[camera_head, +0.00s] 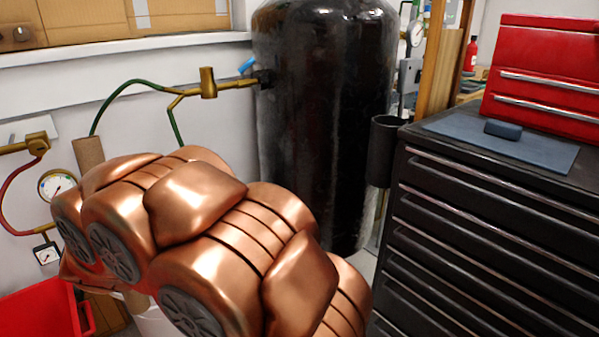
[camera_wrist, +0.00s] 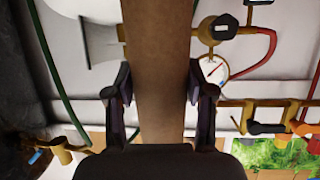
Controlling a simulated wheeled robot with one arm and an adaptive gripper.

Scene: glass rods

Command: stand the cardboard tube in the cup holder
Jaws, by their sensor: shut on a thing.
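The cardboard tube (camera_wrist: 158,60) is a plain brown length that runs up through the middle of the wrist view. My gripper (camera_wrist: 158,88) is shut on it, with one dark finger along each side. In the head view the upper end of the tube (camera_head: 89,153) shows to the left of my copper arm, about upright. My arm hides the gripper and most of the tube there. The cup holder (camera_head: 383,150) is a black open-topped cup at the left side of the dark drawer cabinet, right of centre in the head view. The tube is well to the left of it.
A tall black tank (camera_head: 325,110) stands between my arm and the cup holder. The drawer cabinet (camera_head: 480,240) fills the right, with a blue mat (camera_head: 545,152) and red toolbox (camera_head: 545,70) on top. Pipes and a gauge (camera_head: 57,185) are at the left wall, above a red bin (camera_head: 45,312).

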